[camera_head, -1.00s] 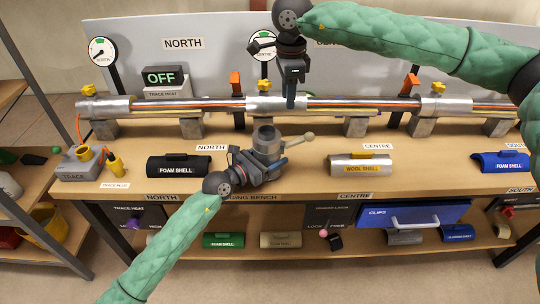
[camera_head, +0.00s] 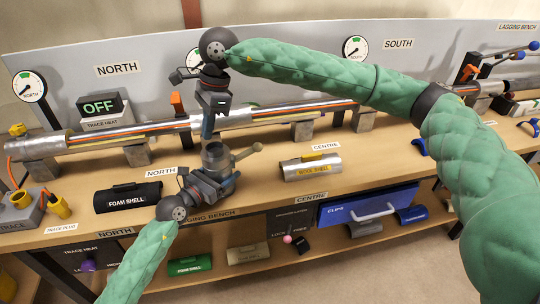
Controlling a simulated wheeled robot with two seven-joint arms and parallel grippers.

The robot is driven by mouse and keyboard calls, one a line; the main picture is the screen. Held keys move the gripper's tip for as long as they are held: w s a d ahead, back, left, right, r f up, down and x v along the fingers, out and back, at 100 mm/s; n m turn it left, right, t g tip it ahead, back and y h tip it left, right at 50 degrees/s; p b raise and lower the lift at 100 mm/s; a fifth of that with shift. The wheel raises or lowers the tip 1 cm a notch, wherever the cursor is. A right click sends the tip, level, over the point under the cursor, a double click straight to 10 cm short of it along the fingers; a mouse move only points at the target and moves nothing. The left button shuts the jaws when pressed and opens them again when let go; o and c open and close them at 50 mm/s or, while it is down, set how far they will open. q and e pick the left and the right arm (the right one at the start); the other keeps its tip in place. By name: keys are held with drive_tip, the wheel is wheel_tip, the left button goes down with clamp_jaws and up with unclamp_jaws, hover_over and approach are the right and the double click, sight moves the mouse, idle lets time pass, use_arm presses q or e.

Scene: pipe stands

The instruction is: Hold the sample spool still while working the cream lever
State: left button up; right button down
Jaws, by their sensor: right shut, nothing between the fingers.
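The sample spool (camera_head: 215,156) is a short grey metal cylinder with an open top, standing upright at the front of the bench. The cream lever (camera_head: 247,153) sticks out from its right side and slants up to a round knob. My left gripper (camera_head: 212,182) is at the spool's front, its fingers on either side of the lower body, seemingly closed on it; it hides the spool's base. My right gripper (camera_head: 207,132) is shut and empty. It points down behind and above the spool, in front of the pipe in the picture, apart from the lever.
A long pipe (camera_head: 240,117) on grey blocks runs behind, with an orange tab (camera_head: 177,104) standing up. A black foam shell (camera_head: 128,196) lies left of the spool, a silver wool shell (camera_head: 311,167) right. Bench between spool and wool shell is clear.

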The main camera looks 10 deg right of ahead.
drive_tip(key=s+a+f+n+g+y, duration=0.1)
drive_tip(key=s+a+g+y, duration=0.2)
drive_tip(key=s+a+y, duration=0.25)
drive_tip(key=d+f+m+t+y, duration=0.3)
drive_tip(key=d+f+m+t, duration=0.1)
drive_tip(key=d, duration=0.7)
drive_tip(key=s+d+f+m+t+y, duration=0.1)
drive_tip(key=d+f+m+t+y, duration=0.2)
drive_tip(key=d, duration=0.7)
drive_tip(key=s+d+f+m+t+y, duration=0.1)
drive_tip(key=d+f+m+t+y, duration=0.2)
drive_tip(key=d+f+m+t, duration=0.3)
drive_tip(key=d+f+t, duration=0.3)
drive_tip(key=d+t, duration=0.1)
drive_tip(key=d, duration=0.1)
drive_tip(key=shift+d, duration=0.3)
approach(248, 152)
drive_tip(key=w+r, duration=0.1)
drive_tip(key=w+a+r, duration=0.1)
drive_tip(key=w, duration=0.1)
drive_tip(key=shift+w+a+r, duration=0.1)
drive_tip(key=shift+w+r, duration=0.05)
drive_tip(key=shift+r, duration=0.15)
drive_tip(key=shift+r, duration=0.15)
